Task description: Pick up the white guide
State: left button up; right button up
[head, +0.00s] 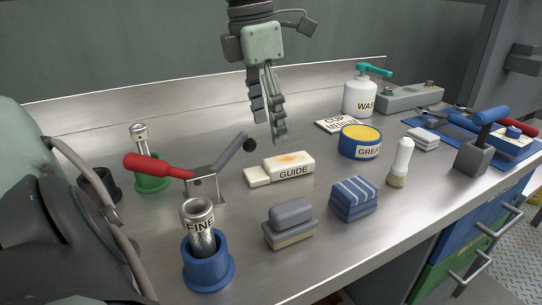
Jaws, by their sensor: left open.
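The white guide (295,163) is a cream-white block with a lower step at its left end, the word GUIDE on its front and an orange mark on top. It lies on the steel bench near the middle of the head view. My left gripper (266,128) hangs fingers down, above and apart from the guide, slightly left of its middle in the picture. The gripper is open, with nothing between its fingers. My right gripper is not in view.
Left of the guide stands a bracket (205,188) with red and grey handles. In front are a blue holder (208,270), a grey block (290,222) and a striped cloth (354,197). Right are a grease tin (360,143), a white brush (402,160) and a white bottle (359,99).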

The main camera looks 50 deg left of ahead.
aim_at(279, 161)
pick_arm(q)
jog(key=shift+w+a+f, duration=0.1)
jog(key=shift+f, duration=0.45)
jog(key=f, duration=0.1)
jog(key=w+f, duration=0.1)
jog(key=f, duration=0.1)
jog(key=d+f, duration=0.1)
jog(key=f, duration=0.1)
jog(key=shift+w+d+f, duration=0.1)
jog(key=shift+w+f, duration=0.05)
jog(key=shift+w+f+p, duration=0.1)
jog(key=shift+f+p, duration=0.2)
jog(key=shift+f, duration=0.25)
jog(key=c, duration=1.3)
